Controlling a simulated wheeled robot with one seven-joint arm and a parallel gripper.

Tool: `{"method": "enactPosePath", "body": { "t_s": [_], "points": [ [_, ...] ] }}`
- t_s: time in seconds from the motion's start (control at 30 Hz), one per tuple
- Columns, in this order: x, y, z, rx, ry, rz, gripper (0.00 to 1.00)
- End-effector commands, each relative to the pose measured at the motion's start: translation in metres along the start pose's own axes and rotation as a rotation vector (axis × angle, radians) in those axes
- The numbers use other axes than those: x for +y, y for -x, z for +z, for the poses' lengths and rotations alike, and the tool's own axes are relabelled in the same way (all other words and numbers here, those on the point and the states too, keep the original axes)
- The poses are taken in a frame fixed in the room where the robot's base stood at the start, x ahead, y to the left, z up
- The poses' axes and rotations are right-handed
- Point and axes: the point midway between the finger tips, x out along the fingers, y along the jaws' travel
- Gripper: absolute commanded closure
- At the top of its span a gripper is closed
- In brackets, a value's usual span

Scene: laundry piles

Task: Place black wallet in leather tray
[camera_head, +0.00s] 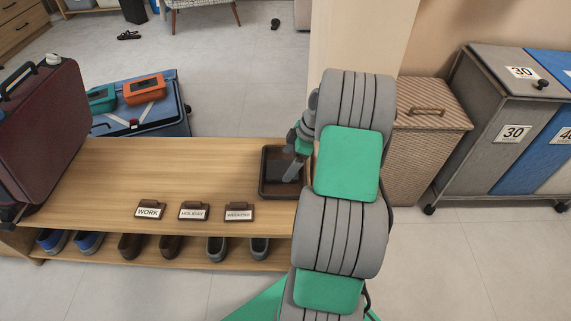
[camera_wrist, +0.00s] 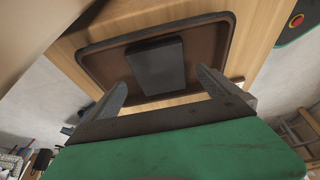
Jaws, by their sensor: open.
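The leather tray (camera_head: 268,187) is dark brown and sits at the right end of the wooden bench top, partly hidden by my arm. In the wrist view its rim and brown floor (camera_wrist: 105,64) show clearly. The black wallet (camera_wrist: 155,66) lies flat inside the tray, near its middle. My gripper (camera_wrist: 162,85) is open, with its two fingers apart over the near part of the tray and the wallet beyond and between them. In the head view my gripper (camera_head: 293,172) is over the tray, mostly behind my arm.
Three label stands (camera_head: 193,211) stand along the bench's front edge. Several shoes (camera_head: 170,246) rest on the shelf below. A maroon suitcase (camera_head: 42,135) stands at the left. A wicker hamper (camera_head: 430,140) and grey-blue bins (camera_head: 510,110) stand at the right. The bench's middle is clear.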

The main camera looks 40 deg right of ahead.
Motion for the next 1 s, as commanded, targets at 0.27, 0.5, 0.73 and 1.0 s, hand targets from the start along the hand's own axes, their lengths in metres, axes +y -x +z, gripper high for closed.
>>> {"method": "enactPosePath", "body": {
  "t_s": [0.27, 0.5, 0.73, 1.0],
  "points": [
    [0.001, 0.075, -0.001, -0.001, 0.000, 0.004, 0.00],
    [-0.007, 0.093, -0.020, -0.017, -0.031, -0.001, 0.00],
    [-0.093, 0.098, -0.133, -0.140, -0.334, 0.042, 0.00],
    [-0.232, 0.096, -0.172, -0.198, -0.753, 0.208, 0.00]
  ]
}}
